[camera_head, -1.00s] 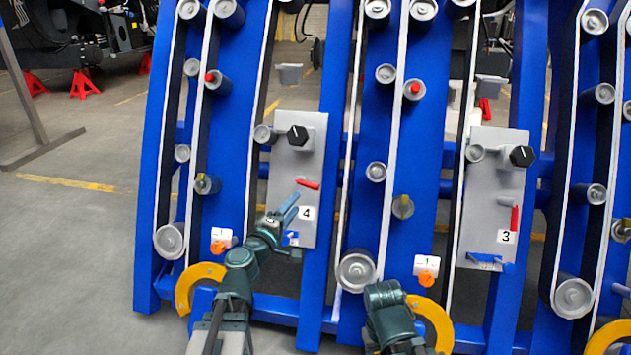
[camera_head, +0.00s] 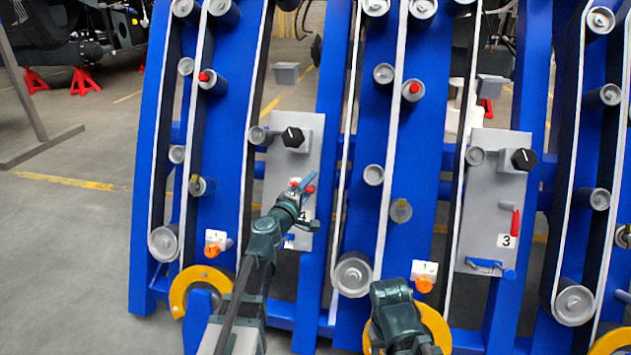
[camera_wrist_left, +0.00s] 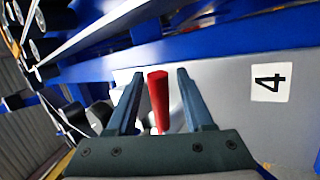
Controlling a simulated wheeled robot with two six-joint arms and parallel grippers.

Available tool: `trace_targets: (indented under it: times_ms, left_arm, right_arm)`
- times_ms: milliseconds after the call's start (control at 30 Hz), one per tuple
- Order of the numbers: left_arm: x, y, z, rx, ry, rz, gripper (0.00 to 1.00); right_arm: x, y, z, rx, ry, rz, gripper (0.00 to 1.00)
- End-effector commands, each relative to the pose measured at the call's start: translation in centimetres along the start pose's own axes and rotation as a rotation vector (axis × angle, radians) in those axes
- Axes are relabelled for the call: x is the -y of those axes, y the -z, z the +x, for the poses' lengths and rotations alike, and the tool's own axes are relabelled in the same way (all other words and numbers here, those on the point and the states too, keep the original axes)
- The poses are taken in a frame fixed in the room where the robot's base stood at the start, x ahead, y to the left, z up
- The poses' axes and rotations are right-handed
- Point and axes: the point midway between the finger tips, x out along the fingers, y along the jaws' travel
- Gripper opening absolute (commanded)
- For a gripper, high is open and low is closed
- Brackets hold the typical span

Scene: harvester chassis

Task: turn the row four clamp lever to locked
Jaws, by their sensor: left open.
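The row four clamp lever has a red handle that shows in the left wrist view (camera_wrist_left: 158,92), between the two fingers of my left gripper (camera_wrist_left: 160,98). The fingers are open, with a gap on both sides of the handle. In the head view my left gripper (camera_head: 301,187) is at the grey row four panel (camera_head: 283,160), in front of the lever. Red bits of the lever (camera_head: 309,189) show beside the fingers, and the rest is hidden. A "4" label (camera_wrist_left: 270,83) is to the right of the gripper in the wrist view.
A black knob (camera_head: 293,137) sits on the panel above the lever, and a blue handle (camera_head: 289,239) below. The row three panel (camera_head: 490,200) with its red lever (camera_head: 515,222) is to the right. Blue frame posts stand on both sides.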

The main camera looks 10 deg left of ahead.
Motion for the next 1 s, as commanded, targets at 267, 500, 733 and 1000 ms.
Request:
trace_targets:
  times_ms: [267, 500, 733, 1000]
  left_arm:
    - [0.01, 0.13, 0.84, -0.003, 0.000, 0.000, 0.52]
    - [0.01, 0.12, 0.81, -0.002, 0.000, 0.000, 0.27]
    - [0.01, 0.13, 0.81, -0.002, 0.000, 0.000, 0.00]
    - [0.01, 0.14, 0.81, -0.003, 0.000, 0.000, 0.00]
  right_arm:
    - [0.00, -0.01, -0.04, 0.000, 0.000, 0.000, 0.50]
    - [0.00, 0.00, -0.04, 0.000, 0.000, 0.000, 0.50]
    - [0.00, 0.00, -0.04, 0.000, 0.000, 0.000, 0.50]
    - [0.00, 0.00, -0.04, 0.000, 0.000, 0.000, 0.50]
